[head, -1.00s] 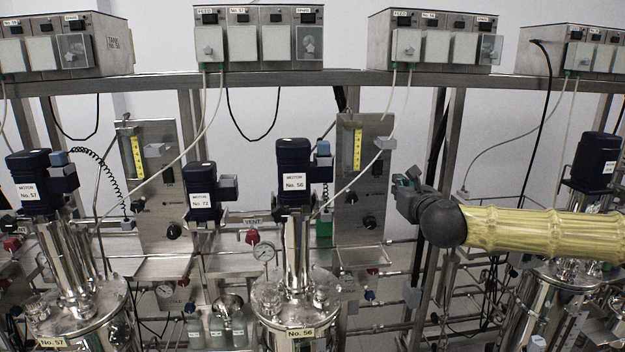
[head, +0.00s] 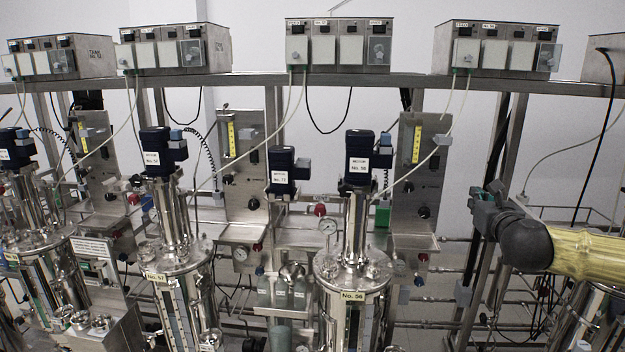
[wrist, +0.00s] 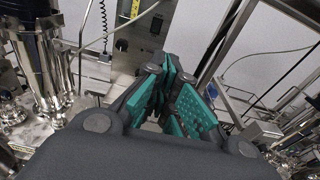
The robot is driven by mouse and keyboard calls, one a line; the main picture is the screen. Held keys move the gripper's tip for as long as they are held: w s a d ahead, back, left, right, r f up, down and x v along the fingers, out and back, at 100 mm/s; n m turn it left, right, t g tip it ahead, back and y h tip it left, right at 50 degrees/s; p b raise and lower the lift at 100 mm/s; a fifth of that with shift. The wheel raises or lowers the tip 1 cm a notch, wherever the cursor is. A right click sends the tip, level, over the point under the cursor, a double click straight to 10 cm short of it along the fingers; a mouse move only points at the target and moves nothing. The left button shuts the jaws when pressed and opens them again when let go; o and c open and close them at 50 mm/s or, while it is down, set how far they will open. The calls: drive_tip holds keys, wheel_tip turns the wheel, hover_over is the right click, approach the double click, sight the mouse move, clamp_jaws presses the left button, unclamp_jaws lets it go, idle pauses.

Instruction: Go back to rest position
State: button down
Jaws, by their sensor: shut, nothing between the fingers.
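My gripper (head: 484,208) is at the right side of the head view, at the end of my yellow-sleeved arm (head: 590,252). It points left and up and is shut and empty. In the wrist view its teal-padded fingers (wrist: 172,92) are together in the middle. It hangs in the air right of the steel vessel labelled No. 56 (head: 352,262) and its dark blue motor (head: 359,160). It appears apart from the equipment.
A steel rack beam (head: 400,82) carries several pump boxes (head: 337,45). A panel with a yellow gauge (head: 416,165) stands left of my gripper. A steel post (head: 495,170) is behind it. Vessel No. 57 (head: 172,262) stands farther left. Thin tubes hang from the boxes.

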drive_tip(key=s+a+f+n+g+y, duration=0.1)
drive_tip(key=a+f+n+g+y, duration=0.1)
drive_tip(key=a+f+n, duration=0.55)
drive_tip(key=a+f+n+g+y, duration=0.15)
drive_tip(key=a+f, duration=0.35)
drive_tip(key=f, duration=0.6)
drive_tip(key=s+a+f+n+g, duration=0.2)
drive_tip(key=s+a+f+n, duration=0.15)
drive_tip(key=f, duration=0.35)
drive_tip(key=s+a+f+n+g+y, duration=0.1)
drive_tip(key=s+a+f+n, duration=0.2)
drive_tip(key=f, duration=0.4)
drive_tip(key=s+a+f+n+g, duration=0.2)
drive_tip(key=s+f+n, duration=0.25)
drive_tip(key=f, duration=0.25)
drive_tip(key=s+d+f+n+g+h, duration=0.1)
drive_tip(key=s+f+n+g, duration=0.2)
drive_tip(key=s, duration=0.8)
drive_tip(key=s+d+f+n+g, duration=0.2)
drive_tip(key=s+f+n, duration=0.6)
drive_tip(key=s+f, duration=0.3)
drive_tip(key=s+d+f+n+g+h, duration=0.1)
drive_tip(key=s+f+n, duration=0.4)
drive_tip(key=s, duration=0.7)
wheel_tip(320, 180, down, 2)
drive_tip(key=d+g, duration=0.1)
drive_tip(key=g, duration=0.1)
drive_tip(key=shift+s+f+n+g+h, duration=0.15)
drive_tip(key=shift+s+n+g+h, duration=0.2)
drive_tip(key=shift+n, duration=0.05)
